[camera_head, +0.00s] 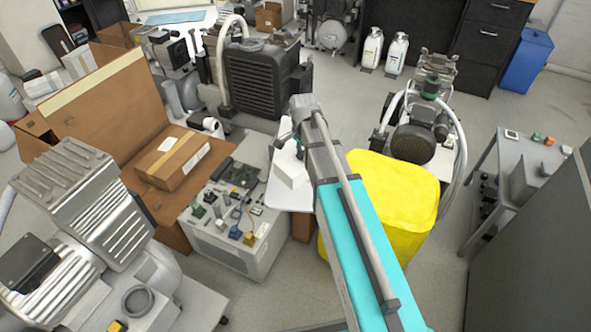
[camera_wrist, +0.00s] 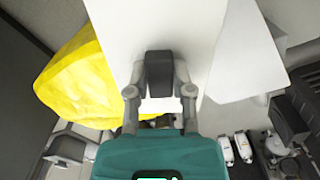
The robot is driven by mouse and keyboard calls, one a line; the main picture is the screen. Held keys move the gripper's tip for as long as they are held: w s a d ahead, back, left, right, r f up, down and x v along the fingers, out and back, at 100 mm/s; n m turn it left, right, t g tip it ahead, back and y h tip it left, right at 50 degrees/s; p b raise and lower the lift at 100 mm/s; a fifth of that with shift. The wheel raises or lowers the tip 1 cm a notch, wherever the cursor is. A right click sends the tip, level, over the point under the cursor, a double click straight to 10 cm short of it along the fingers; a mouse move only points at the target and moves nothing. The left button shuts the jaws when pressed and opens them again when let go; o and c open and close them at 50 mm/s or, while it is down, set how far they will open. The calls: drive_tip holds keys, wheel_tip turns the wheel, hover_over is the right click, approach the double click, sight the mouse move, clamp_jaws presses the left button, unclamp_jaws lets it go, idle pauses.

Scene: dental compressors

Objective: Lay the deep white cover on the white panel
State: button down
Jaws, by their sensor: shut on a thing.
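The deep white cover (camera_head: 292,168) shows in the head view as a small white box shape just left of my arm. In the wrist view the cover (camera_wrist: 190,22) is a large white surface filling the top middle. My gripper (camera_wrist: 160,75) is shut on its near edge. The white panel (camera_head: 285,196) is a flat pale surface below the cover in the head view, partly hidden by the cover and my arm. In the wrist view a pale flat surface, likely the panel (camera_wrist: 243,65), lies to the right of the cover. I cannot tell whether they touch.
A grey cabinet with an exposed circuit board (camera_head: 232,210) stands left of the panel. A yellow bag (camera_head: 395,195) is close on the right, partly behind my arm. A cardboard box (camera_head: 172,158) lies further left. Compressors stand around, one at right (camera_head: 415,140).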

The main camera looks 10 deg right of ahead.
drive_tip(key=w+f+b, duration=0.9)
drive_tip(key=w, duration=0.4)
drive_tip(key=shift+d, duration=0.3)
drive_tip(key=shift+w, duration=0.1)
drive_tip(key=shift+f, duration=0.15)
drive_tip(key=shift+w+f+b, duration=0.2)
drive_tip(key=shift+f+b, duration=0.75)
drive_tip(key=shift+b, duration=0.1)
drive_tip(key=shift+w+f+b, duration=0.2)
drive_tip(key=shift+f+b, duration=0.75)
drive_tip(key=shift+b, duration=0.05)
drive_tip(key=shift+f, duration=0.15)
